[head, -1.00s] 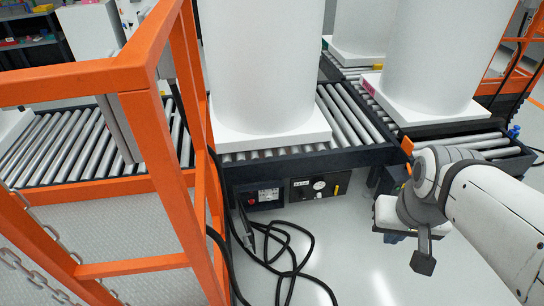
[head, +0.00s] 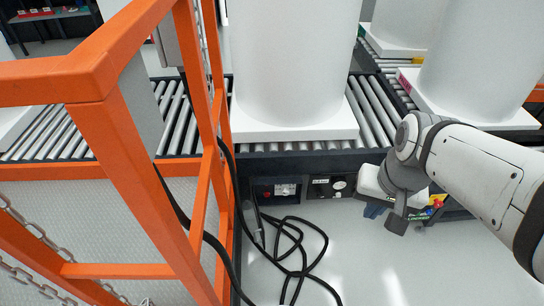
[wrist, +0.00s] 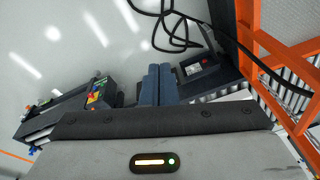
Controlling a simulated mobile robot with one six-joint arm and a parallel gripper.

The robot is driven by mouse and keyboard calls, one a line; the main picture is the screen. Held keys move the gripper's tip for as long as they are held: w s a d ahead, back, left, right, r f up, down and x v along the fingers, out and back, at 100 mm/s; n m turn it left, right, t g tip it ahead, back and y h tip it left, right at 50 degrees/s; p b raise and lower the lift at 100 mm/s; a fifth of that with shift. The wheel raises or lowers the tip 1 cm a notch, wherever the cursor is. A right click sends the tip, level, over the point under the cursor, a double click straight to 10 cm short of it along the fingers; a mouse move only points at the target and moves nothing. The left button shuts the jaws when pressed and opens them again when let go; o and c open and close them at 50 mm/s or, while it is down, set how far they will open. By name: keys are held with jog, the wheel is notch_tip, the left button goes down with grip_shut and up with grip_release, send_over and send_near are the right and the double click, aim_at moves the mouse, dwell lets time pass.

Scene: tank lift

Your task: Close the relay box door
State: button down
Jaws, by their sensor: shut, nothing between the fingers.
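The relay box (head: 281,190) is a dark box with a red button and a pale label, set low under the conveyor's front edge. A narrow grey panel (head: 251,222), which looks like its door, stands out from the box's left side, seen nearly edge-on, so the door looks open. The box also shows in the wrist view (wrist: 194,68), just right of my fingers. My gripper (head: 374,211) is to the right of the box in the head view, apart from it. Its blue fingers (wrist: 157,85) are together and empty in the wrist view.
Black cables (head: 294,250) lie coiled on the floor before the box. An orange guard rail (head: 180,215) stands close on the left. A white tank (head: 292,65) stands on the roller conveyor above. A panel with coloured buttons (wrist: 96,92) is left of my fingers.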

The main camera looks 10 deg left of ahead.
jog(key=w+a+f+m+g+y+b, duration=0.2)
jog(key=w+a+f+m+y+b, duration=0.25)
jog(key=a+f, duration=0.4)
jog(key=w+a+f+m+g+y+b, duration=0.2)
jog(key=w+a+f+m+y+b, duration=0.15)
jog(key=a+f+m+b, duration=0.35)
jog(key=w+a+f+m+g+y+b, duration=0.2)
jog(key=w+a+f+m+y, duration=0.2)
jog(key=a+f, duration=0.6)
jog(key=w+a+f+m+t+y+b, duration=0.1)
jog(key=w+a+f+m+y+b, duration=0.15)
jog(key=f, duration=0.35)
jog(key=w+a+f+m+t+y+b, duration=0.1)
jog(key=w+f+m+b, duration=0.1)
jog(key=f+m, duration=0.3)
jog(key=w+a+f+m+t+y+b, duration=0.1)
jog(key=w+a+f+m+b, duration=0.1)
jog(key=f, duration=0.4)
notch_tip(320, 180, down, 35)
jog(key=w+d+m+t+h+b, duration=0.1)
jog(key=d+m+t+h+b, duration=0.2)
jog(key=m+t+b, duration=1.1)
jog(key=w+a+m+g, duration=0.2)
jog(key=w+a, duration=0.3)
jog(key=w, duration=0.3)
jog(key=shift+w+f+m+p, duration=0.2)
jog(key=shift+m+p, duration=0.1)
jog(key=shift+m, duration=0.2)
jog(key=shift+y, duration=0.25)
